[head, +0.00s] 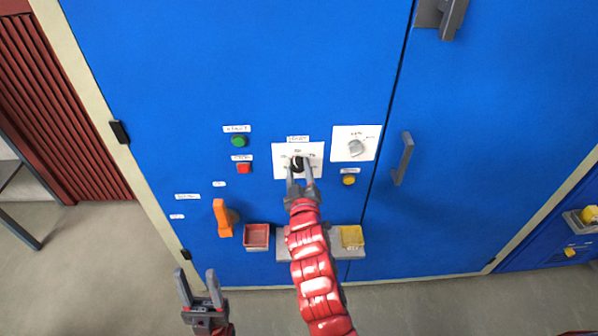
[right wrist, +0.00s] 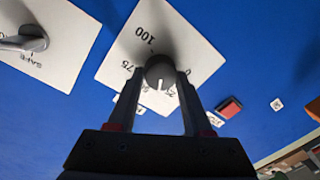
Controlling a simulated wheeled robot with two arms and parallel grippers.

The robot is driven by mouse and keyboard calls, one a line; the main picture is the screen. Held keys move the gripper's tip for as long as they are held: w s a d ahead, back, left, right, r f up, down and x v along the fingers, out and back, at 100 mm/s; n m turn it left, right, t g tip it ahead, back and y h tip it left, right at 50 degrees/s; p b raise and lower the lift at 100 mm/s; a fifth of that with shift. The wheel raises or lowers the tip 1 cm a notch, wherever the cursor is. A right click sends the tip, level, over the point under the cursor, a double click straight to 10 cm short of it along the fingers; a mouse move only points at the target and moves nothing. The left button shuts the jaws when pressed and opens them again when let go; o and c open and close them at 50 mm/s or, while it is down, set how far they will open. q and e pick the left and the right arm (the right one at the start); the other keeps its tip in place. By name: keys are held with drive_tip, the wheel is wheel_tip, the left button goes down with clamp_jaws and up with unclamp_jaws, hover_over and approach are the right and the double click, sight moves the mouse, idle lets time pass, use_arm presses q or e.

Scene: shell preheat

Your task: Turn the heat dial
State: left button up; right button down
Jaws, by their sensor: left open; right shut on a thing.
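The heat dial (head: 297,163) is a small black knob on a white plate (head: 281,150) on the blue cabinet front. My right gripper (head: 299,173) reaches up to it and is shut on the knob, one finger on each side. In the right wrist view the dark round dial (right wrist: 159,70) sits between the fingertips (right wrist: 158,84). Its white pointer line faces the bottom of that picture, and "100" and "75" are readable on the plate; other marks are partly hidden by the fingers. My left gripper (head: 197,277) is open and empty, low in front of the cabinet.
A second white plate with a grey knob (head: 356,148) is right of the dial; "SAFE" is readable there. Green (head: 239,141), red (head: 244,168) and yellow (head: 348,180) buttons are nearby. An orange handle (head: 222,217), a red tray (head: 257,232) and a yellow block (head: 352,236) are below.

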drive_tip(key=n, duration=0.3)
drive_tip(key=shift+a+r+n, duration=0.1)
drive_tip(key=shift+n, duration=0.3)
drive_tip(key=n, duration=0.4)
drive_tip(key=shift+a+p, duration=0.1)
drive_tip(key=shift+p, duration=0.25)
drive_tip(key=n+h+p, duration=0.1)
drive_tip(key=n, duration=0.4)
drive_tip(key=shift+n, duration=1.2)
drive_tip(key=shift+f+n+h, duration=0.25)
drive_tip(key=shift+n+h, duration=0.05)
drive_tip(key=shift+n, duration=0.7)
drive_tip(key=shift+p, duration=0.3)
drive_tip(key=shift+c, duration=1.6)
unclamp_jaws()
